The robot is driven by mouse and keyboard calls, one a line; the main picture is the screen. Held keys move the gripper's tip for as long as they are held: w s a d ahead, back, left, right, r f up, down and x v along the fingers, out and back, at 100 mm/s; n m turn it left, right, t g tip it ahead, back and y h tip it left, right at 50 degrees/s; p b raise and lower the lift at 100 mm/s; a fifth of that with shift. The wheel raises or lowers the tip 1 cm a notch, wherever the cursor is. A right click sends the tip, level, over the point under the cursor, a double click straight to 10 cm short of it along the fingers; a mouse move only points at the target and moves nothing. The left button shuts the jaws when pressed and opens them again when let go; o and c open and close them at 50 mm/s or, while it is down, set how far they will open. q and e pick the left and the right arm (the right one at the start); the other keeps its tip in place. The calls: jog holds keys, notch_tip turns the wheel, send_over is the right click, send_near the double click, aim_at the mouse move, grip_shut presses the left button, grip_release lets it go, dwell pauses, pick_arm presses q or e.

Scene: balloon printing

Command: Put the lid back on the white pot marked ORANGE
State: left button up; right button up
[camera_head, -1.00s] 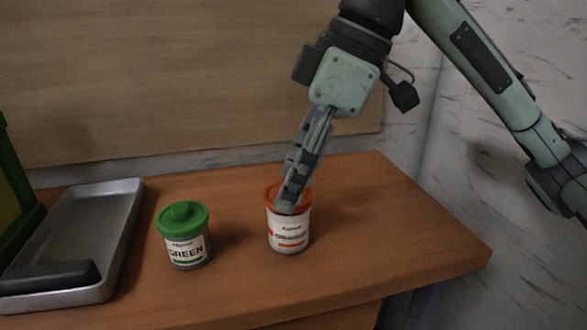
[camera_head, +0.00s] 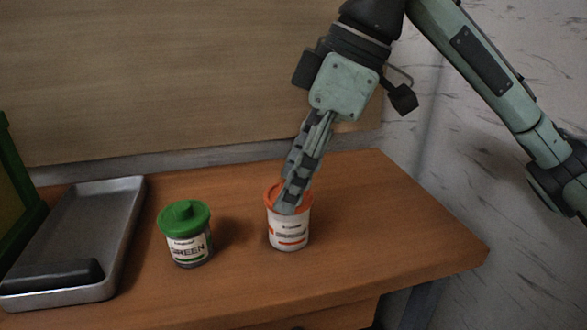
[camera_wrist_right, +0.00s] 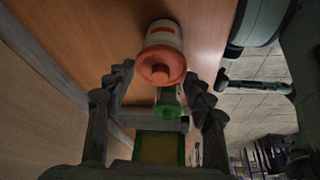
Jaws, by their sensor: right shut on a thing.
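The white pot (camera_head: 289,235) with orange bands stands upright on the wooden table; its label is too small to read. Its orange lid (camera_head: 272,191) sits on the pot's mouth and looks level. In the right wrist view, the orange lid (camera_wrist_right: 158,68) with its round knob lies between my finger tips, with the white pot (camera_wrist_right: 163,32) behind it. My right gripper (camera_head: 287,203) reaches down from above and is shut on the orange lid, partly hiding it in the head view. My left gripper is not in view.
A pot labelled GREEN (camera_head: 190,250) with a green lid (camera_head: 184,214) stands left of the white pot. A metal tray (camera_head: 128,215) with a black-handled thing (camera_head: 50,277) is further left, beside a green frame (camera_head: 18,175). The table (camera_head: 400,225) is clear at right.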

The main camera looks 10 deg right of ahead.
jog(key=shift+p, duration=0.6)
dwell(0.7)
dwell(0.3)
jog(key=o, duration=0.8)
jog(key=o, duration=0.5)
jog(key=shift+c, duration=0.2)
jog(key=shift+r, duration=3.45)
